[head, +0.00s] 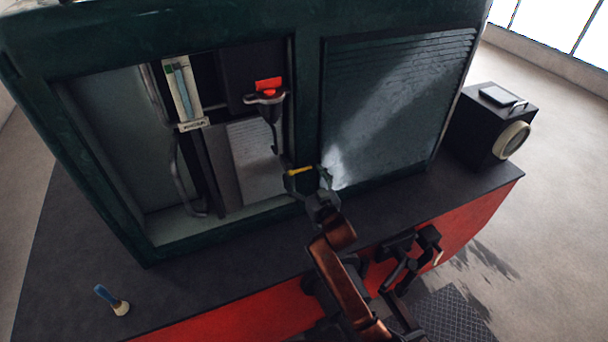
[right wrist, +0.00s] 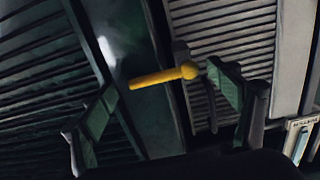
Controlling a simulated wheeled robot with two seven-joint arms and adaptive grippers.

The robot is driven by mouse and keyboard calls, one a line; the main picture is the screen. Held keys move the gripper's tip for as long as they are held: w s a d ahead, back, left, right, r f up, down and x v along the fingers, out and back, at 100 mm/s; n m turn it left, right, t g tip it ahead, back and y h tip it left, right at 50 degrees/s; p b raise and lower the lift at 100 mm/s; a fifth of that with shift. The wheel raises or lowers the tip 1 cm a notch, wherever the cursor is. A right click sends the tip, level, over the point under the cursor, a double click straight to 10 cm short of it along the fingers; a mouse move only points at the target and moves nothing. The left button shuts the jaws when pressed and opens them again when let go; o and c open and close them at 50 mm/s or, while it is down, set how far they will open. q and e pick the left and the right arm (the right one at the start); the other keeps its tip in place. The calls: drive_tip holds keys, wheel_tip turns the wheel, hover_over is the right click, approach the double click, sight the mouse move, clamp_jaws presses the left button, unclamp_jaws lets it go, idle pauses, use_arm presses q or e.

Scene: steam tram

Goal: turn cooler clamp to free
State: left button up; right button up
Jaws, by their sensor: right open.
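A yellow lever with a ball end (right wrist: 165,77) lies between the fingers of my right gripper in the right wrist view. Only a short yellow piece (head: 299,171) shows in the head view, at the dark green post between the open bay and the louvred panel. I take this lever to be the cooler clamp, but no label confirms it. My right gripper (head: 308,178) is open around the lever, with a gap to each finger pad in the right wrist view.
The open bay to the left holds a gauge (head: 183,90), pipes and a dark hanging handle (head: 269,112) with a red block (head: 268,84) above it. A louvred panel (head: 395,110) is on the right.

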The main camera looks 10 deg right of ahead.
drive_tip(key=shift+a, duration=0.1)
drive_tip(key=shift+c, duration=0.7)
drive_tip(key=c, duration=1.5)
